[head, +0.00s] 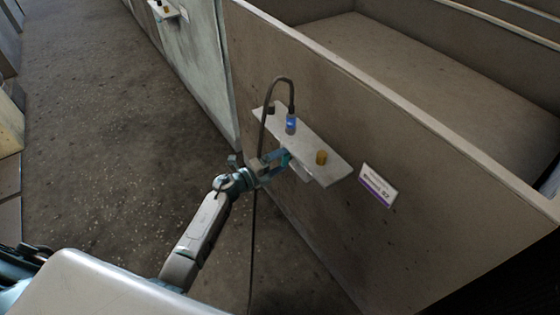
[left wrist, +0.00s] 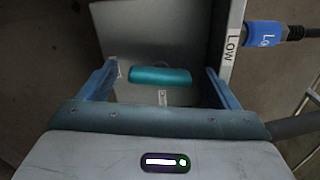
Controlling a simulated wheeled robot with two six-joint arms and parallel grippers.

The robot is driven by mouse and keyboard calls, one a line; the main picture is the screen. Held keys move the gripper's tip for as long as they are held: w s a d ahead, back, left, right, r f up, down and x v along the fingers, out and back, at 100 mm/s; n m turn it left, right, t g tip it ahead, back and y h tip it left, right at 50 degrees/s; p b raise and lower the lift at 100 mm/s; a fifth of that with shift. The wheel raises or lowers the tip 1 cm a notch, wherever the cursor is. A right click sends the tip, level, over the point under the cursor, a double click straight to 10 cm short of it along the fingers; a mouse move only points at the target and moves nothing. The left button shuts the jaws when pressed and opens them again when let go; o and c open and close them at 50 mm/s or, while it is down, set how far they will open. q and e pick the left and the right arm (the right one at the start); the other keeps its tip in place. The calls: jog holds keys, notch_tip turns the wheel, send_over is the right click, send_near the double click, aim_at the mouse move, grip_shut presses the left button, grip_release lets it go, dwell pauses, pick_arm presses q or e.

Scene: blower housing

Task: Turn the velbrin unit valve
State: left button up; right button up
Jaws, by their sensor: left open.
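A teal bar-shaped handle (left wrist: 160,76), which looks like the valve's handle, is mounted on a grey box face in the left wrist view. My left gripper (left wrist: 161,72) is open, with one blue finger at each end of the handle. I cannot tell whether the fingers touch it. In the head view my left gripper (head: 282,159) is at the near side of a pale wall-mounted unit (head: 338,170), below its top. The gripper hides the handle there. My right gripper is not in view.
A blue connector (head: 291,124) with a looping dark cable (head: 263,130), a yellow knob (head: 321,157) and a black knob (head: 270,109) are on the unit's top. The connector also shows beside a "Low" label (left wrist: 232,47). A purple-striped sign (head: 378,186) is on the wall at right. Floor at left is clear.

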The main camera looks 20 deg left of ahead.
pick_arm(q)
jog(key=b+v, duration=0.1)
jog(key=v, duration=0.9)
jog(key=shift+s+a, duration=0.3)
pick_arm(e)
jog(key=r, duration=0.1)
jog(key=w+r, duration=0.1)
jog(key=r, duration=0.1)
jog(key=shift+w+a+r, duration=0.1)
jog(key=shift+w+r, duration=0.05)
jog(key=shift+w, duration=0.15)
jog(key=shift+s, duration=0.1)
